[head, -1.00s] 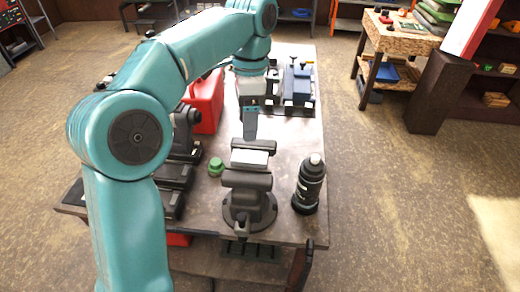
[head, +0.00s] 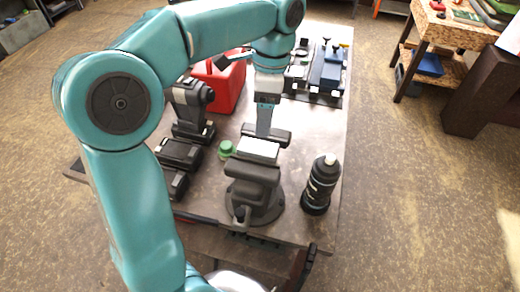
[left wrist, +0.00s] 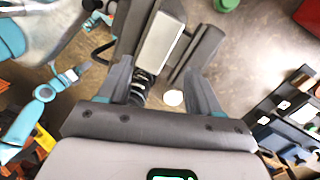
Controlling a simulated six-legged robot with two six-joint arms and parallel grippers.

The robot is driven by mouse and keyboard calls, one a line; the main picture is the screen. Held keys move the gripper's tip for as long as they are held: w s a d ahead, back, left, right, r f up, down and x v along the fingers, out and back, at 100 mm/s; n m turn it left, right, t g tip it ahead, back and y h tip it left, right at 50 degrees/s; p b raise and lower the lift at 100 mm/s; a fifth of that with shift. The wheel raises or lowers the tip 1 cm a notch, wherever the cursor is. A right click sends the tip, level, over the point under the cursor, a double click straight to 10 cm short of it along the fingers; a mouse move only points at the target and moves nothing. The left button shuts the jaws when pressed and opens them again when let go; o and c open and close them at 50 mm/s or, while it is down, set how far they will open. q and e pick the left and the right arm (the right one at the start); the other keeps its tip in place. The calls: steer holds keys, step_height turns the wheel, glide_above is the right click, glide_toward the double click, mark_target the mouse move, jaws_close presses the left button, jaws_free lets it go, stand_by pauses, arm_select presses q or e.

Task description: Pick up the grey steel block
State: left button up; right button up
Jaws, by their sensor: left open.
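The grey steel block (head: 258,149) is pale and flat-topped, and sits between the jaws of the dark bench vise (head: 256,180). In the left wrist view the block (left wrist: 160,48) lies lengthwise between the two vise jaws, beyond my fingers. My left gripper (head: 264,132) points down just behind the block in the head view. In the left wrist view my left gripper (left wrist: 160,80) has its two fingers spread with nothing between them at the tips. Whether a finger touches the vise cannot be told.
A black bottle (head: 321,185) stands right of the vise. A small green object (head: 226,149) is left of it. A drill (head: 190,105) and dark cases (head: 178,154) are further left. A red can (head: 222,88) and blue-and-black tools (head: 325,70) stand behind on the bench.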

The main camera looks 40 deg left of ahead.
mark_target(258, 145)
arm_select(q)
steer(key=shift+s+d+f, duration=0.45)
steer(key=shift+s+f, duration=0.1)
steer(key=shift+f, duration=0.25)
steer(key=f, duration=0.4)
steer(key=shift+s+a+f+p, duration=0.15)
steer(key=shift+a+f+p, duration=0.15)
steer(key=shift+a+f, duration=0.1)
steer(key=shift+s+d+f, duration=0.2)
steer(key=shift+s+f, duration=0.05)
steer(key=shift+f, duration=0.1)
steer(key=shift+w+a+f, duration=0.1)
steer(key=shift+w+a, duration=0.05)
jaws_close()
